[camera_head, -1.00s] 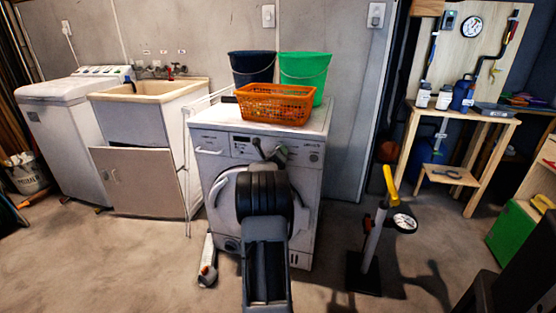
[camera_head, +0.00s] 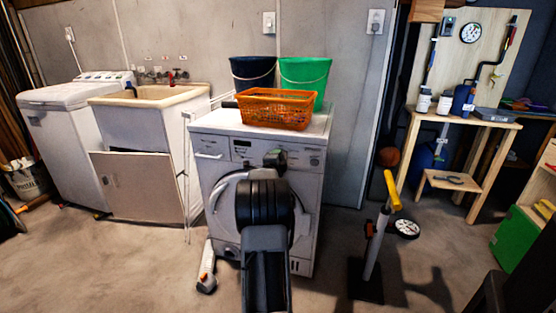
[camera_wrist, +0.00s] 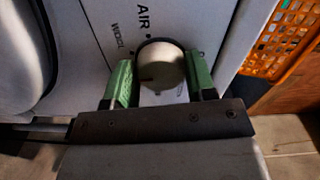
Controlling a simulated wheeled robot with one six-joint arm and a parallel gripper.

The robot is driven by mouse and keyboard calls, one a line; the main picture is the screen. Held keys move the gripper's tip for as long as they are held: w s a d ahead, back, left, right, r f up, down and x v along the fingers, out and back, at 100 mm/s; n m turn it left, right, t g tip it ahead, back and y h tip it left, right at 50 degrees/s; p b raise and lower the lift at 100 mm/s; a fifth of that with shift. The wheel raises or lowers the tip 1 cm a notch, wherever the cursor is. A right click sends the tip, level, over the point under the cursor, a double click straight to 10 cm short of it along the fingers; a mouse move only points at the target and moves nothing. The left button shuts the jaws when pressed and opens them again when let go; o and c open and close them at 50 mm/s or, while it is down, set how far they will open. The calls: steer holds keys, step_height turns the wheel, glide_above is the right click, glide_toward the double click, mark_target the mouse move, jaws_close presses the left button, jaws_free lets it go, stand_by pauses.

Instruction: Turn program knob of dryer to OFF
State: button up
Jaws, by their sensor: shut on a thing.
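The dryer (camera_head: 308,190) is a white front-loading machine in the middle of the head view. Its control panel (camera_head: 214,143) runs along the top of the front. The round, pale program knob (camera_wrist: 163,65) shows in the wrist view, with the printed words "AIR" and "WOOL" beside it. My gripper (camera_wrist: 160,72) has its two green fingers on either side of the knob and is shut on it. In the head view my gripper (camera_head: 275,158) is at the panel and hides the knob. I cannot tell which setting the knob points to.
An orange basket (camera_head: 275,108), a dark bucket (camera_head: 252,72) and a green bucket (camera_head: 305,72) stand on the dryer. A yellow-handled pump (camera_head: 378,235) stands to the right. A sink cabinet (camera_head: 140,185) is at the left. Floor is free between them.

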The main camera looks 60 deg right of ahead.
steer(key=shift+s+d+n+p, duration=0.15)
steer(key=shift+n+p, duration=1.9)
steer(key=shift+n, duration=3.6)
steer(key=shift+s+a+n+p, duration=0.15)
steer(key=shift+n+p, duration=1.85)
steer(key=shift+n, duration=3.7)
steer(key=shift+s+d+n+p, duration=0.15)
steer(key=shift+n+p, duration=1.9)
steer(key=shift+n, duration=3.6)
steer(key=o, duration=0.9)
